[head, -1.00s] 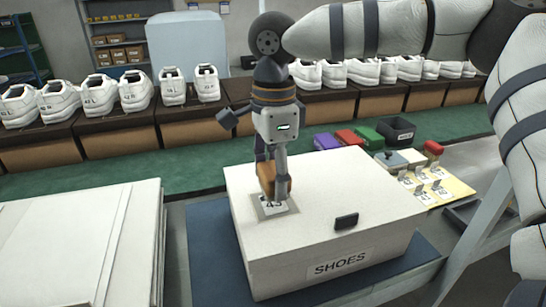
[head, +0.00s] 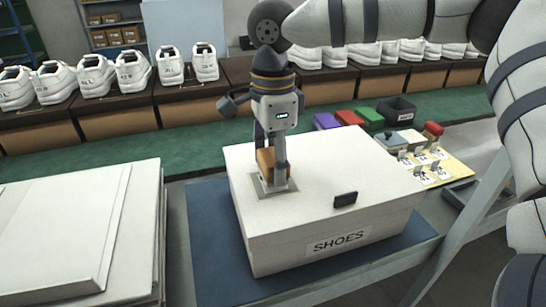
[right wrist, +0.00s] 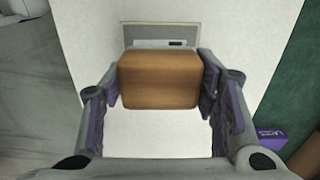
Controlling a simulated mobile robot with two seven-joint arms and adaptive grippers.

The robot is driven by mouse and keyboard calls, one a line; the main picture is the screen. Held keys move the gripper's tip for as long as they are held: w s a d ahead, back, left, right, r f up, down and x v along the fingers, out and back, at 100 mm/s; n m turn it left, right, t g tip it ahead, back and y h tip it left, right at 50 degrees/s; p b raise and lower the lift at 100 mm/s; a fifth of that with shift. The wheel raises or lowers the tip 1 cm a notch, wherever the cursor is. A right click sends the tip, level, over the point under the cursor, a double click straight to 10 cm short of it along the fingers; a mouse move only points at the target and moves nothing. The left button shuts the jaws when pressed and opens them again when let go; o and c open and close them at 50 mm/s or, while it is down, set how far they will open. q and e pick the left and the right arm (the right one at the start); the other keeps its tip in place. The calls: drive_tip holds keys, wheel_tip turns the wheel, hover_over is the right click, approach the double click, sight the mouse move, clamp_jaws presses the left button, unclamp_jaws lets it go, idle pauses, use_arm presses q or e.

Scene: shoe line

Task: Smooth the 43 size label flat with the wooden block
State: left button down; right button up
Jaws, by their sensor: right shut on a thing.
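My right gripper (head: 268,178) is shut on the wooden block (head: 264,160), a brown block that also shows between the fingers in the right wrist view (right wrist: 160,80). It is over the size label's grey-bordered patch (head: 264,191) on the lid of the white shoe box (head: 310,165). In the right wrist view the label's far part (right wrist: 160,31) shows beyond the block; the block hides the rest. The number cannot be read now. I cannot tell whether the block presses on the label. My left gripper is not in view.
A small dark piece (head: 345,199) lies on the lid near its front edge. A yellow sheet (head: 455,170) with several labels lies to the right. Purple, red and green boxes and a black bin (head: 397,109) stand behind. White shoes line the back; a white stack (head: 70,230) is at left.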

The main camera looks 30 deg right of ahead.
sight(280, 196)
drive_tip(key=shift+f, duration=0.7)
drive_tip(key=shift+s+a, duration=0.25)
drive_tip(key=shift+s, duration=0.7)
drive_tip(key=shift+s+a, duration=0.2)
drive_tip(key=shift+s, duration=0.75)
drive_tip(key=shift+f, duration=0.15)
drive_tip(key=w, duration=0.2)
drive_tip(key=shift+w+d, duration=0.3)
drive_tip(key=shift+w+d+b, duration=0.15)
drive_tip(key=shift+w+b, duration=0.15)
drive_tip(key=shift+w, duration=0.3)
drive_tip(key=shift+r+p, duration=0.3)
drive_tip(key=shift+r, duration=2.85)
